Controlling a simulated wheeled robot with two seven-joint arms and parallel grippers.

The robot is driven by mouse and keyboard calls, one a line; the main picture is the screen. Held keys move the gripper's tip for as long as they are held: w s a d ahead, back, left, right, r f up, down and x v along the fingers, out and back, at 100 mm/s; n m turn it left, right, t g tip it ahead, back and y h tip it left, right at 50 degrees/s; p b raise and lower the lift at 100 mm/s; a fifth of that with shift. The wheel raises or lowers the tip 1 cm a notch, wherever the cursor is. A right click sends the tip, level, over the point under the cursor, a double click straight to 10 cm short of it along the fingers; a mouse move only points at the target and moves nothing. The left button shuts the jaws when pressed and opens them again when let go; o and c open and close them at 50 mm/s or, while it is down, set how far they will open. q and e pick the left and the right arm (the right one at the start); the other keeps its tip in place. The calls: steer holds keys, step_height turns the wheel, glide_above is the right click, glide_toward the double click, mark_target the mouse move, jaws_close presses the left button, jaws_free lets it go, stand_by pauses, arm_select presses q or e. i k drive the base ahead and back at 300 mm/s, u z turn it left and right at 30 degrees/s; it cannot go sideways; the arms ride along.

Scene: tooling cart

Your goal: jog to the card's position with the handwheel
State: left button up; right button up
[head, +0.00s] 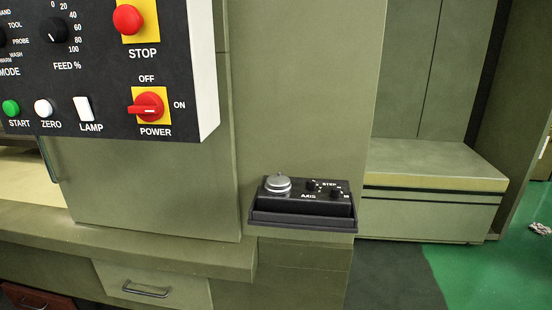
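The handwheel (278,184) is a round silver-grey wheel with a small knob on top. It sits on the left of a small black jog unit (302,205) fixed to the green cabinet front. Two small black knobs stand to its right, the axis knob (312,186) and the step knob (336,192); their settings are too small to read. No card can be made out in the head view. Neither of my grippers shows in this view.
A control panel (100,112) with a red stop button (127,19), power switch (150,108), feed dial (53,31) and several other controls juts out at upper left. A ledge (130,240) with drawers lies below. Green floor (490,270) is open at right.

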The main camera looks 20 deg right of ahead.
mark_target(278, 185)
steer(key=z, duration=1.3)
steer(key=i, duration=0.4)
steer(key=u, duration=0.45)
